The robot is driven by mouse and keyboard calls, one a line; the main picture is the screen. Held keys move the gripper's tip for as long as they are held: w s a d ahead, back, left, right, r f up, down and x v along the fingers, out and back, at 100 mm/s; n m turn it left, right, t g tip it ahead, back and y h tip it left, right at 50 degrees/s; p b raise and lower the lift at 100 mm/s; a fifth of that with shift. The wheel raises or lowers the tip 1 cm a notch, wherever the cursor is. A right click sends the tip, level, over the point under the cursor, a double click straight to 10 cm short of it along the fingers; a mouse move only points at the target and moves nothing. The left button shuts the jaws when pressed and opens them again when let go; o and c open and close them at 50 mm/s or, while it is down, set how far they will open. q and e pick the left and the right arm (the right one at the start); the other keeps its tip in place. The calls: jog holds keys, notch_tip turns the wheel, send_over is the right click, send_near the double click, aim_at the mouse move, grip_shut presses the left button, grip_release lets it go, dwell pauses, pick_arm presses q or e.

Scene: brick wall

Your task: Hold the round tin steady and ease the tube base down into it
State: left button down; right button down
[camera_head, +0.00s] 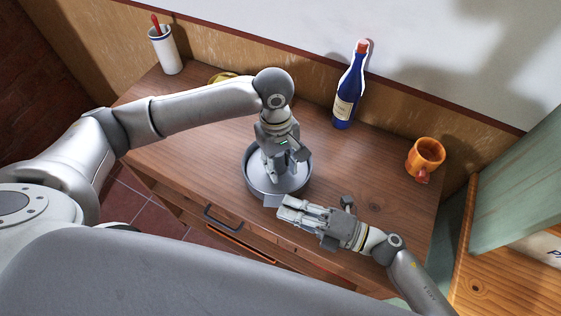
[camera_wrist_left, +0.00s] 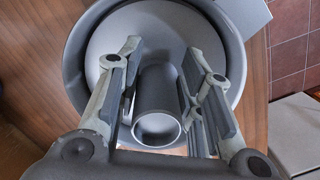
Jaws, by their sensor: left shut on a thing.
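The round tin (camera_head: 251,182) is a wide, shallow grey dish on the table, with a flat grey block (camera_head: 272,200) at its front edge. It also fills much of the left wrist view (camera_wrist_left: 78,50). My left gripper (camera_head: 276,172) points down inside the tin's outline, its fingers on both sides of the grey tube base (camera_wrist_left: 160,85), shut on it. The tube's open end faces the wrist camera. Its lower end and contact with the tin's floor are hard to tell. My right gripper (camera_head: 283,209) lies low, its fingertips beside the block; whether they touch it is unclear.
A blue bottle (camera_head: 349,90) stands behind the tin, and an orange mug (camera_head: 425,158) to the right. A white cup (camera_head: 166,52) holds something red at back left. A yellow round item (camera_head: 222,77) is partly behind my left arm.

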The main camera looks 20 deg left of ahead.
pick_arm(q)
jog(key=shift+f, duration=0.8)
dwell(0.6)
jog(key=shift+f, duration=0.25)
jog(key=shift+f, duration=0.1)
dwell(1.2)
jog(key=c, duration=0.9)
grip_release()
jog(key=r, duration=0.8)
jog(key=w+a+r, duration=0.1)
jog(key=r, duration=0.3)
